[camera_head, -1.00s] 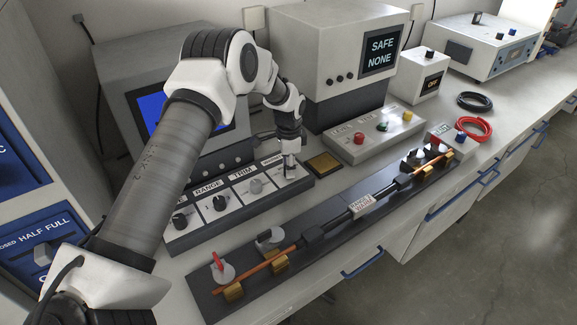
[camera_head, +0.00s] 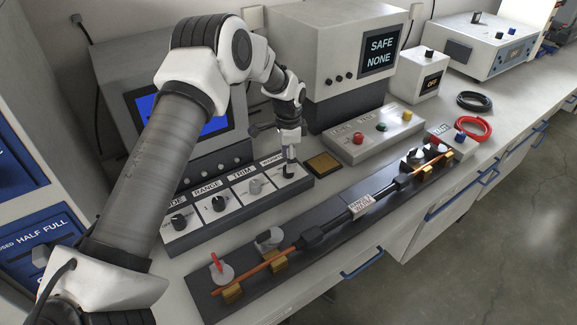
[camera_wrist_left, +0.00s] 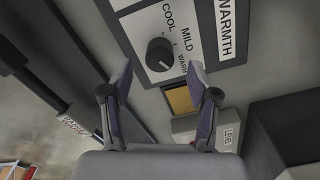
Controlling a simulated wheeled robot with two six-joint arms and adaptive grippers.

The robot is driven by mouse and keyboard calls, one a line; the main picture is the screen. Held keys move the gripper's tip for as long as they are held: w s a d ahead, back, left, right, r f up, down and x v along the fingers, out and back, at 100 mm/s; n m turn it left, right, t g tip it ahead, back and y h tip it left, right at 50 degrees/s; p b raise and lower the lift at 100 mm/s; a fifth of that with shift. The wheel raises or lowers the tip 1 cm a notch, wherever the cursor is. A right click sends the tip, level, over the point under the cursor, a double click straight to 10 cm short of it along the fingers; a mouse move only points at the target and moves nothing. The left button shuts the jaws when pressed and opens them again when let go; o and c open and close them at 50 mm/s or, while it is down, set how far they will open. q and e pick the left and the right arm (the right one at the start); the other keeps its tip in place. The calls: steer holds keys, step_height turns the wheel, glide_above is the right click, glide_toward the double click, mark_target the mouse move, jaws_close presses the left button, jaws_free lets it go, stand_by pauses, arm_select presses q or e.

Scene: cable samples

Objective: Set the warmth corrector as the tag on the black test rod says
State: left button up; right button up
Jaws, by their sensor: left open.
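The warmth corrector is a black knob (camera_wrist_left: 160,55) on a white WARMTH panel marked COOL, MILD and WARM in the left wrist view. A pale mark shows at its lower edge; its exact setting is hard to tell. In the head view the knob (camera_head: 288,171) is at the right end of the control row. My left gripper (camera_head: 289,148) is just above it; its fingers (camera_wrist_left: 157,95) are apart and hold nothing.
A brass plate (camera_head: 323,163) and a button box (camera_head: 375,137) are to the right. A display (camera_head: 381,50) reads SAFE NONE. Bench space by the red coil (camera_head: 473,129) is partly free.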

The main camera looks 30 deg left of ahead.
arm_select(q)
step_height(320, 180, up, 8)
steer(key=shift+r, duration=0.25)
